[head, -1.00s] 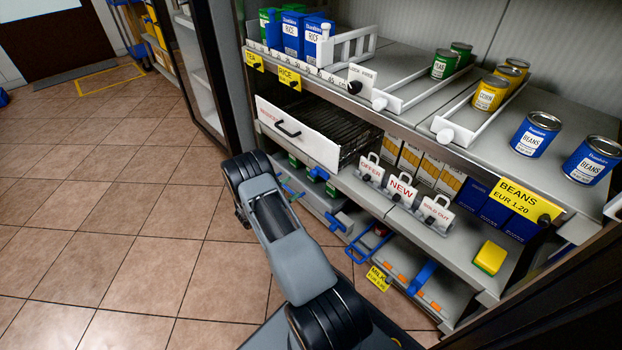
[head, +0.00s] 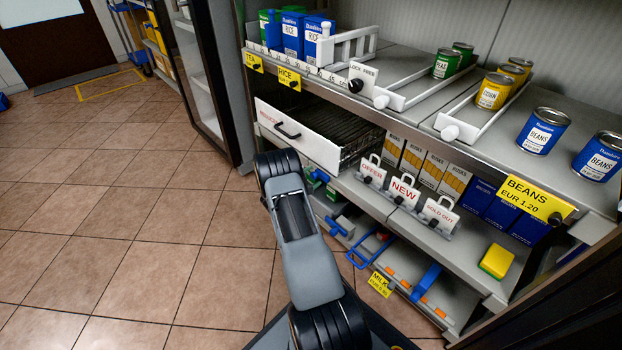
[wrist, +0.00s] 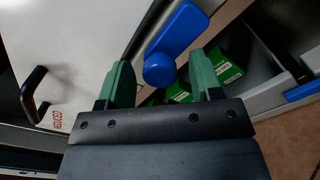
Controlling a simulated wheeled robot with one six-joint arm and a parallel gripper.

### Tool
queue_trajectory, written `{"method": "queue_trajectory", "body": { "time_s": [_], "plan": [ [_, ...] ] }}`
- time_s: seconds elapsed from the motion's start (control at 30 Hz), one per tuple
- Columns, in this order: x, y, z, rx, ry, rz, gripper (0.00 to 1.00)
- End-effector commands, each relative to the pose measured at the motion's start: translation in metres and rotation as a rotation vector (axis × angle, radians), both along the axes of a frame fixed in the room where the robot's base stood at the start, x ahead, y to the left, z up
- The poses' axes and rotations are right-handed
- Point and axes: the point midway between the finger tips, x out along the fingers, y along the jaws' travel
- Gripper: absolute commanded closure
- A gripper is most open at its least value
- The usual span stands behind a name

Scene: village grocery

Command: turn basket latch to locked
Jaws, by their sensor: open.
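A blue lever with a round blue knob (wrist: 160,68), which looks like the latch, is close ahead of my gripper (wrist: 160,78) in the wrist view. The lever slants up to the right from the knob. My gripper is open, with one green finger on each side of the knob's lower part. I cannot tell whether either finger touches it. A label showing locked or unlocked is not readable.
A white drawer front (head: 298,135) with a black handle (wrist: 32,95) is beside the lever. Green boxes (wrist: 225,68) lie behind the right finger. The tiled floor at left is clear.

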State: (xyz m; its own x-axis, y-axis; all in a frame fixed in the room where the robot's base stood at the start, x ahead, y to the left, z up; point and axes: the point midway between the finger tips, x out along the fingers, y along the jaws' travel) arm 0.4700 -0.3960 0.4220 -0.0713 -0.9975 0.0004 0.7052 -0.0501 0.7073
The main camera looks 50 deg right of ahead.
Motion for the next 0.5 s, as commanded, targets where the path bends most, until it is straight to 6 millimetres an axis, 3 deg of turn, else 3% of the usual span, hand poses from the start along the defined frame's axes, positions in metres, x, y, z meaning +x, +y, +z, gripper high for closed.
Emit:
{"method": "queue_trajectory", "body": {
  "time_s": [0.07, 0.5],
  "plan": [
    [0.0, 0.0001, 0.0, 0.0, 0.0, 0.0, 0.41],
    [-0.0001, 0.0004, -0.0003, 0.001, 0.0, -0.001, 0.82]
  ]
}}
